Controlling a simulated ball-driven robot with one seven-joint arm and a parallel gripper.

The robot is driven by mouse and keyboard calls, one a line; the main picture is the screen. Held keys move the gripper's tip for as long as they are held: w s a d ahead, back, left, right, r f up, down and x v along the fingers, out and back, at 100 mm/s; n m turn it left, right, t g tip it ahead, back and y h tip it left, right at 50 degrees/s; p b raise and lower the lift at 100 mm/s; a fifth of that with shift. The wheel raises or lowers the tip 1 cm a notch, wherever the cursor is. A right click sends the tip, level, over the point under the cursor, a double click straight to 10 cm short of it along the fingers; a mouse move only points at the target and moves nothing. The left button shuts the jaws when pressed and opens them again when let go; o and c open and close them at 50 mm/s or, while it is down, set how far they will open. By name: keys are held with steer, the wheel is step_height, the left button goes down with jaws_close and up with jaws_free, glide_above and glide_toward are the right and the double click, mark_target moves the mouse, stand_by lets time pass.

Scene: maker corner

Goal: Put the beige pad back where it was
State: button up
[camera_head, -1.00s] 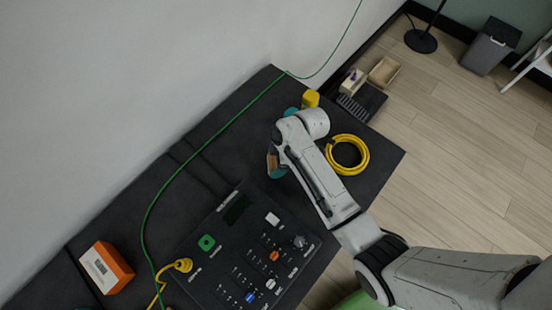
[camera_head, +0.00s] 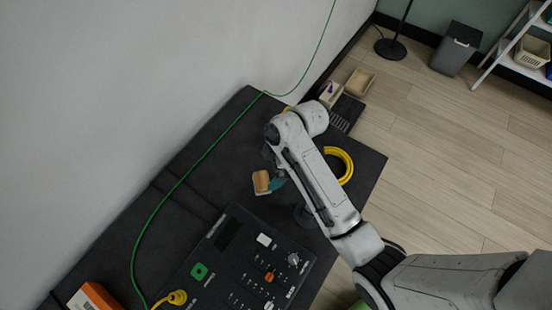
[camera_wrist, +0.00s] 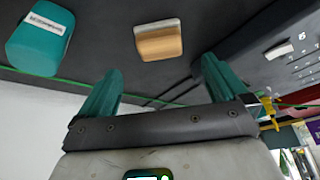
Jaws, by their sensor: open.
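The beige pad (camera_head: 261,182) is a small tan block with a paler side, resting on the dark bench top just left of my gripper. In the wrist view the pad (camera_wrist: 158,42) lies beyond my fingertips, between their lines and apart from both. My gripper (camera_wrist: 160,67) has two teal fingers spread wide with nothing between them.
A teal labelled block (camera_wrist: 40,38) is at the upper left in the wrist view. A black control panel (camera_head: 240,265) is below the pad in the head view. A yellow coil (camera_head: 346,165) lies right of my arm. A green cable (camera_head: 190,170) runs along the wall side.

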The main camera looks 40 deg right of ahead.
steer(key=shift+v, duration=2.05)
